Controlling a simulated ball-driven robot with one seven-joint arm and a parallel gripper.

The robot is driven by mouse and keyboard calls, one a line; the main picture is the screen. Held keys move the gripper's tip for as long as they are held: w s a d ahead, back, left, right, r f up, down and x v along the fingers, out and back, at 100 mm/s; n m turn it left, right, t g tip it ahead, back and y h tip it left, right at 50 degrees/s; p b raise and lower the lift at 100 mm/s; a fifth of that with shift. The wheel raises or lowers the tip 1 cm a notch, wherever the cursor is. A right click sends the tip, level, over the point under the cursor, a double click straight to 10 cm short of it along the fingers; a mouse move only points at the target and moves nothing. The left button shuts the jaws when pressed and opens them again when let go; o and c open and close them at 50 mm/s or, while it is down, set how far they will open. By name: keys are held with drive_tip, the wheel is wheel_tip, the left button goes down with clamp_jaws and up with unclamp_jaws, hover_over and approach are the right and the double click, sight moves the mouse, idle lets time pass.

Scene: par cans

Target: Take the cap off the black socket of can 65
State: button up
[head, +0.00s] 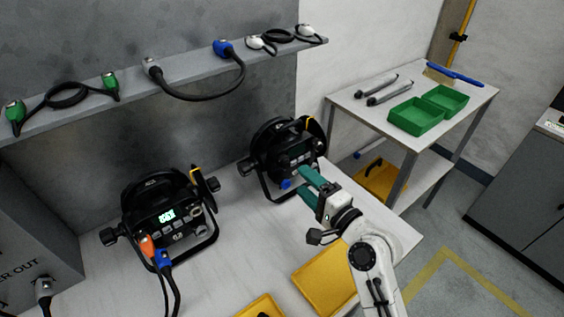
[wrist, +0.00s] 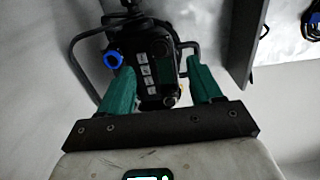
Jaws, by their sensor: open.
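Two black par cans stand on the white bench in the head view. The left can (head: 158,212) has a lit green display, its number too small to read surely. Orange and blue plugs with cables are at its front. The right can (head: 284,152) has a dark display and a blue connector (head: 285,184); the connector also shows in the wrist view (wrist: 113,60). My gripper (head: 303,181) is open in front of the right can. In the wrist view, its green fingers (wrist: 160,66) are apart with the can's panel beyond them. I cannot make out the black socket or its cap.
A shelf (head: 190,72) with cables runs along the wall above the cans. Yellow trays (head: 325,279) lie at the bench front. A side table (head: 345,100) at right holds green bins (head: 417,116). Bare bench lies between the cans.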

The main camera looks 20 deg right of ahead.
sight(287, 166)
drive_tip(key=shift+x, duration=3.15)
clamp_jaws()
drive_tip(key=shift+v, duration=3)
drive_tip(key=shift+p, duration=0.35)
